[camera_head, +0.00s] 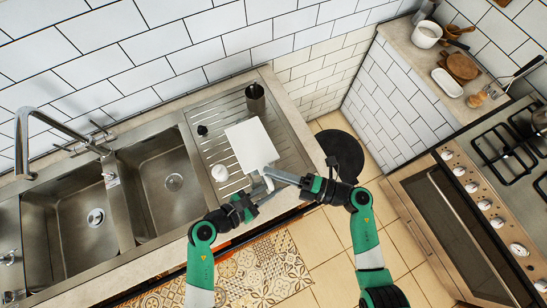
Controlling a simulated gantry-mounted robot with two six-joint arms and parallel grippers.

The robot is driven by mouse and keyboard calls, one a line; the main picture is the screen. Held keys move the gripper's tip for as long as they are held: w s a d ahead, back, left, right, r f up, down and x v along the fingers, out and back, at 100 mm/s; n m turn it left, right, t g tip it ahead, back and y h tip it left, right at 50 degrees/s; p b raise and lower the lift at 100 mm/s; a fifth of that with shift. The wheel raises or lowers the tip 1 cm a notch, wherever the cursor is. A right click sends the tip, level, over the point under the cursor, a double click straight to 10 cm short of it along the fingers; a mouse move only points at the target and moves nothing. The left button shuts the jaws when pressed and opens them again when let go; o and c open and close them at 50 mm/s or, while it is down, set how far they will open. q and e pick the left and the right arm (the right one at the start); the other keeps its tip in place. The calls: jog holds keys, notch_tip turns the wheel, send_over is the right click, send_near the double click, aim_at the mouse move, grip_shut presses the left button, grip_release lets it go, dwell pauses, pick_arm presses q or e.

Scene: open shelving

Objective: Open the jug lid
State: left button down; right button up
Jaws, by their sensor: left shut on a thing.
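The white jug (250,143) stands on the ribbed drainboard right of the sink. Its handle side, with a small white projecting part, faces me. My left gripper (261,195) is shut on the jug at this near side, by the handle. My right gripper (268,175) reaches in from the right, its fingertips at the jug's near right edge. The two grippers are close together. I cannot tell whether the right fingers are open or shut. The lid's state is too small to make out.
A small white round object (219,173) and a dark metal cup (255,98) stand on the drainboard (207,151). The double sink (160,185) with its faucet (60,128) lies left. A stove (500,150) is at the right. A black round bin (341,152) stands on the floor.

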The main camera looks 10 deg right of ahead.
jog(key=shift+w+a, duration=0.1)
grip_shut()
dwell(1.4)
